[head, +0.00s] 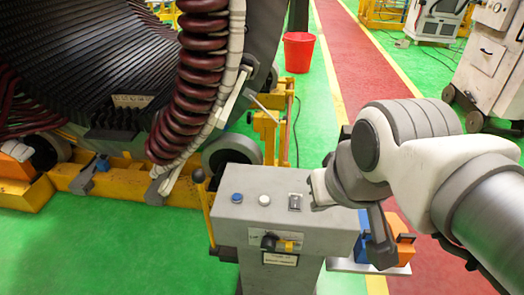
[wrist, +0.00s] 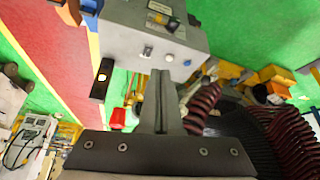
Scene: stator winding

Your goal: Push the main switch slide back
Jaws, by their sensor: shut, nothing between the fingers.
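The grey control box (head: 285,190) stands in front of me. On its top is a small slide switch (head: 295,202) in a pale plate, right of a white button (head: 264,200) and a blue button (head: 237,198). A black and yellow switch (head: 275,243) is on its front face. My gripper (head: 318,190) is just right of the slide switch, over the box's right end. In the wrist view the fingers (wrist: 160,78) are together and empty, pointing towards the slide switch (wrist: 146,51). The exact gap to it cannot be told.
The large stator with dark red coils (head: 200,75) stands behind and left, on a yellow frame (head: 110,180). Orange and blue items (head: 403,249) lie right of the box. A red bucket (head: 298,52) stands behind.

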